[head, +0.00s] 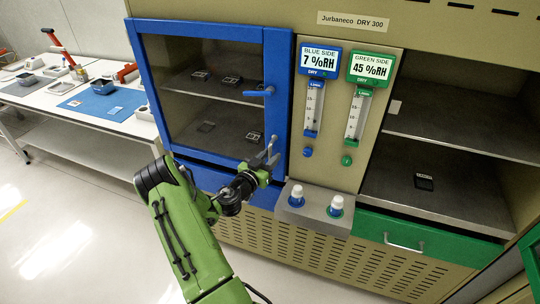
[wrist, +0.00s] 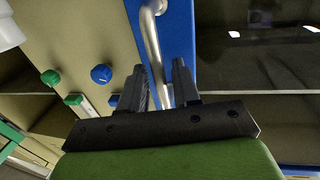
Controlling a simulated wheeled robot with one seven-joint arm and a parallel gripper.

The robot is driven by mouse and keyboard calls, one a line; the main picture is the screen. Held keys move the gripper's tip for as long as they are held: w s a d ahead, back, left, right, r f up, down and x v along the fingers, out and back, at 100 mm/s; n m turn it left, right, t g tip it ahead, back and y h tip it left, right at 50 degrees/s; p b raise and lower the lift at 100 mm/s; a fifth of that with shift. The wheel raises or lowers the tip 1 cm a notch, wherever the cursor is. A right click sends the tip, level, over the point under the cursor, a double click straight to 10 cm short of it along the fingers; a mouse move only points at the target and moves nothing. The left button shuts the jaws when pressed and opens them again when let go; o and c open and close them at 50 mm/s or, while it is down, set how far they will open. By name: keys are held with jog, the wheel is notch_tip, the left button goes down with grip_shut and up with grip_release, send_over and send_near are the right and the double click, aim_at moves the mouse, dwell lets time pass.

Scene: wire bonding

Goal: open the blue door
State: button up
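The blue door (head: 277,75) is a blue-framed glass panel on the left half of the cabinet, and it looks shut. A blue lever (head: 262,92) sits on its right side. In the wrist view a silver bar handle (wrist: 153,45) runs along the blue frame (wrist: 180,35). My gripper (head: 269,150) is in front of the door's lower right corner. In the wrist view my gripper (wrist: 159,85) has its two dark fingers apart, one each side of the bar, with visible gaps. Whether a finger touches the bar cannot be told.
Right of the door are blue (head: 308,152) and green (head: 347,160) knobs under two flow gauges. A grey ledge with white-capped bottles (head: 297,196) juts out below them. The green side's shelves (head: 460,130) are exposed. A white bench (head: 90,125) stands left. Floor at left front is clear.

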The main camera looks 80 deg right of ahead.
jog(key=shift+d, duration=0.25)
jog(key=shift+c, duration=0.5)
grip_shut()
jog(key=shift+a, duration=0.1)
